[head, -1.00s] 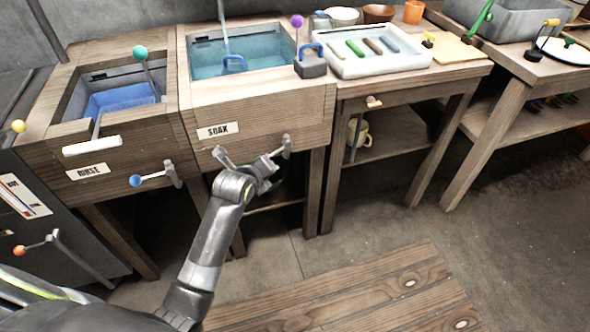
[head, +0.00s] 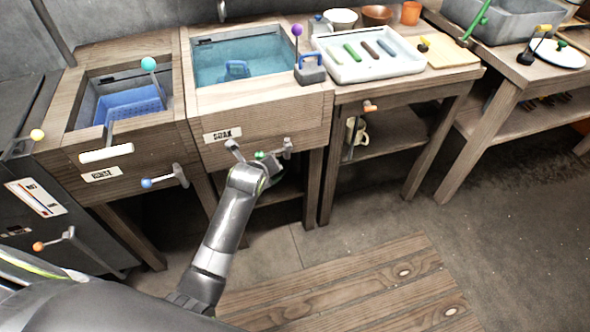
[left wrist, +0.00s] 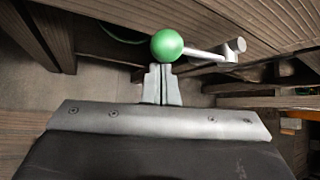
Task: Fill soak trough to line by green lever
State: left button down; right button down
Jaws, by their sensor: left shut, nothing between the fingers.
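The soak trough (head: 262,92), labelled SOAK, holds teal water (head: 265,65). No stream shows below the spout (head: 221,12) above it. I cannot make out a fill line. The green lever's knob (head: 260,155) is on the trough's front, left of its pivot (head: 287,147), its arm near level. My left gripper (head: 262,163) is just below the knob. In the left wrist view the shut, empty fingers (left wrist: 162,84) point at the green knob (left wrist: 167,45), and its grey arm runs right. Whether they touch is unclear. My right gripper is out of view.
The rinse trough (head: 150,121) with a blue-knobbed lever (head: 147,183) is to the left. A small block with a blue handle (head: 309,68) stands on the soak trough's right rim. A white tray (head: 368,70) lies on the right-hand table.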

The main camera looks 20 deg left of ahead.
pick_arm(q)
jog(key=shift+r+m+g+y+p, duration=0.35)
jog(key=shift+r+p, duration=0.25)
jog(key=shift+p, duration=1.15)
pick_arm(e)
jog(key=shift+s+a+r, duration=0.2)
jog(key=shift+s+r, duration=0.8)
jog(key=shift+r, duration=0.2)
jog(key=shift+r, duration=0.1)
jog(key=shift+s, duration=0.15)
pick_arm(q)
jog(key=shift+f, duration=0.1)
